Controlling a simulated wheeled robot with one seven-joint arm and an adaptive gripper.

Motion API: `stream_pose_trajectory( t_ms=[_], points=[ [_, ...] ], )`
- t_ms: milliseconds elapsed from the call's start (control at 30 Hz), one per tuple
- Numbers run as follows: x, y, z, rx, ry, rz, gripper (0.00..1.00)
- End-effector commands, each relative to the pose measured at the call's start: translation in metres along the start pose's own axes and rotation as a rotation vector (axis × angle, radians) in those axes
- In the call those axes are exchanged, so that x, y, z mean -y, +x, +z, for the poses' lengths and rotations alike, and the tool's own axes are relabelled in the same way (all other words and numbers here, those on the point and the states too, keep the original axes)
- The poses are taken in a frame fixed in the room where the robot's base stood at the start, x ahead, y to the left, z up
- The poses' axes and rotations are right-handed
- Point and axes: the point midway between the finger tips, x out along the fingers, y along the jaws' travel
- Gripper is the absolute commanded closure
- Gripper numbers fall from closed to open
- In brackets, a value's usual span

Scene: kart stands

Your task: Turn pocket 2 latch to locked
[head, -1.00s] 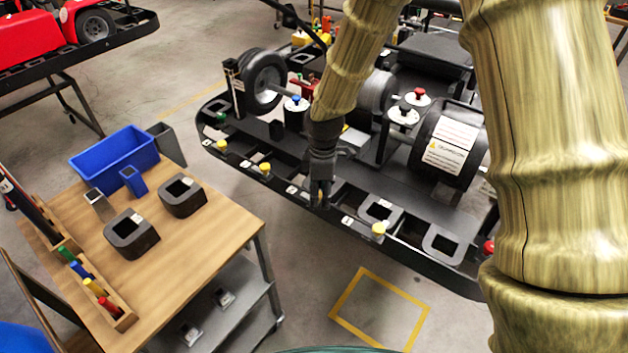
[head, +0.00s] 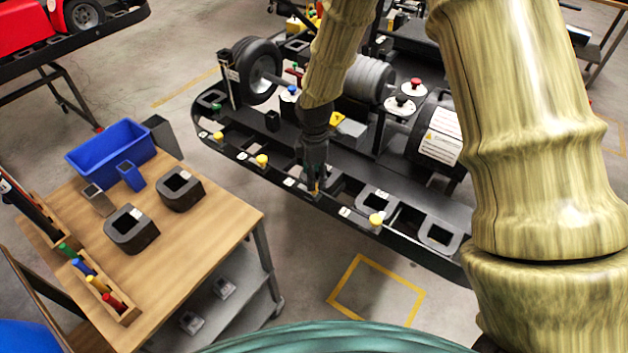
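The black kart stand (head: 232,168) has a front rail with open pockets, small white label tags and yellow latch knobs. The tag numbers are too small to read, so I cannot tell which latch is pocket 2's. One yellow knob (head: 262,160) is left of my gripper, another (head: 375,220) is to the right, and a third (head: 218,135) is at the far left. My gripper (head: 314,188) points down at the front rail between the first two. A bit of yellow shows at its fingertips, probably a knob mostly hidden by the fingers. I cannot tell whether they grip it.
A wooden table (head: 215,235) at left holds a blue bin (head: 112,150), dark blocks (head: 180,190) and a rack of coloured pegs (head: 105,290). A wheel (head: 254,70) and motor (head: 435,135) stand on the stand. A yellow floor square (head: 345,275) marks clear floor in front.

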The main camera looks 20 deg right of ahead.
Motion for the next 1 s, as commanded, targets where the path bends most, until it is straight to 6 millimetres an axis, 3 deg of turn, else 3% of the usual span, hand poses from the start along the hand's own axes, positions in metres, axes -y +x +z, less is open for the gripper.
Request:
stream_pose_trajectory(
  t_ms=[400, 800, 1000],
  points=[
    [0.000, 0.034, -0.001, 0.000, -0.001, 0.000, 0.49],
    [0.000, 0.038, -0.001, 0.000, -0.001, 0.000, 0.49],
    [0.000, 0.038, -0.001, 0.000, -0.001, 0.000, 0.85]
  ],
)
